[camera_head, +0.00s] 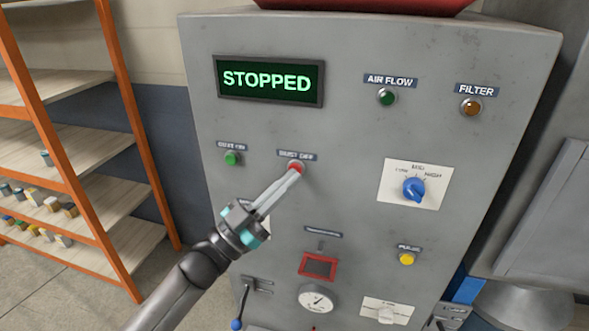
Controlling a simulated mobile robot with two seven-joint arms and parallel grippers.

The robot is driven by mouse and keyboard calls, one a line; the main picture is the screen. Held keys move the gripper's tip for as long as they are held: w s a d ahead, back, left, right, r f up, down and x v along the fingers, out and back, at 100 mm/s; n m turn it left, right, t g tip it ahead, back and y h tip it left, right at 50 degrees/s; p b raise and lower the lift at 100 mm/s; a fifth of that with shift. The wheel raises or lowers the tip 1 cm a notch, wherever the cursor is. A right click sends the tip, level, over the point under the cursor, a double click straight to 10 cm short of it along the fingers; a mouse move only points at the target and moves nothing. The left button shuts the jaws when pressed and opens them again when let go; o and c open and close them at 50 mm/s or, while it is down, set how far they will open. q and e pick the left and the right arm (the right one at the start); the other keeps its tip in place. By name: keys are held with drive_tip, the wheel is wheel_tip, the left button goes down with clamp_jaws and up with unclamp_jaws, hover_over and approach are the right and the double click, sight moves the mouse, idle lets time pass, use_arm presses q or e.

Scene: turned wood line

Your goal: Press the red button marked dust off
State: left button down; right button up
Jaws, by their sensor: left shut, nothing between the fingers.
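The red button (295,166) sits under the label "DUST OFF" (298,155) on the front of a grey control cabinet. My left gripper (295,173) is shut and empty, its fingertips at the lower edge of the red button and overlapping it in the picture. I cannot tell for certain whether they touch it or how far it is pushed in. The display (269,81) above reads "STOPPED" in green letters. My right gripper is not in view.
A green button (232,158) is left of the red one. A blue knob (414,188), a yellow button (406,258), a red-framed switch (318,265) and a gauge (317,299) are on the same panel. An orange shelf rack (66,165) stands at the left.

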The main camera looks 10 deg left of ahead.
use_arm(q)
drive_tip(key=shift+s+p, duration=0.3)
drive_tip(key=shift+s, duration=0.35)
drive_tip(key=s+p, duration=0.2)
drive_tip(key=s, duration=0.3)
drive_tip(key=shift+a, duration=0.15)
idle(0.5)
